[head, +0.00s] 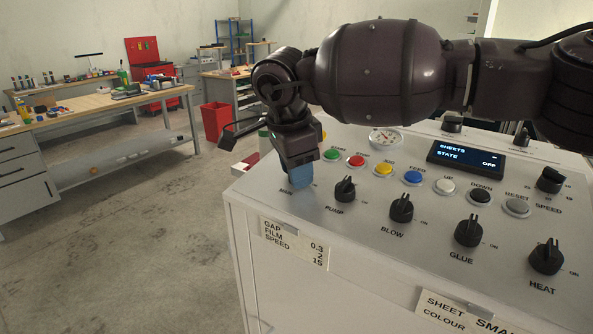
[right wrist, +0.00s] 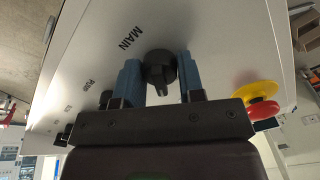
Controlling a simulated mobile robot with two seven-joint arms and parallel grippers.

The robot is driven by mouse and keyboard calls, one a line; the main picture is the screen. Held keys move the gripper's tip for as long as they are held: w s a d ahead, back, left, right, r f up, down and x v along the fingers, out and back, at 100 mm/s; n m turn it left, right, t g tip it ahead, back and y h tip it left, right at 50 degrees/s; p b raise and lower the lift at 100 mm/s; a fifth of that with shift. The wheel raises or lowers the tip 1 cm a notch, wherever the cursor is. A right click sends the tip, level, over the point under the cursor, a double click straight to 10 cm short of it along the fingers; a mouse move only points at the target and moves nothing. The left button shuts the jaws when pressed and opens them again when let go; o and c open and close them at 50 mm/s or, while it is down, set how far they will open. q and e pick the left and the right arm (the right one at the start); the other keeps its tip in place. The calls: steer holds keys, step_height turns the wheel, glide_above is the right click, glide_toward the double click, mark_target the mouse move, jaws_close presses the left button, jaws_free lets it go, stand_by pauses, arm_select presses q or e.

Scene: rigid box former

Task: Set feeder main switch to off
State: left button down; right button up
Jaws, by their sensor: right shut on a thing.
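The main switch (right wrist: 158,70) is a black rotary knob beside the printed word MAIN in the right wrist view. My right gripper (right wrist: 158,80) has its two blue fingers on either side of this knob and is shut on it. In the head view my right gripper (head: 301,180) points down at the left end of the sloping panel (head: 330,215). There the fingers hide the knob, and the position it is turned to cannot be told. My left gripper is not in view.
The PUMP knob (head: 345,189), BLOW knob (head: 401,208), GLUE knob (head: 468,231) and HEAT knob (head: 546,256) run to the right. Coloured buttons and a display (head: 465,158) reading "STATE OFF" lie behind. A red-and-yellow mushroom button (right wrist: 262,108) is near the fingers in the right wrist view.

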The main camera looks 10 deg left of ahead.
steer(key=n, duration=0.5)
steer(key=shift+r+n, duration=0.1)
steer(key=shift+n, duration=0.7)
steer(key=o, duration=0.9)
steer(key=shift+r, duration=0.1)
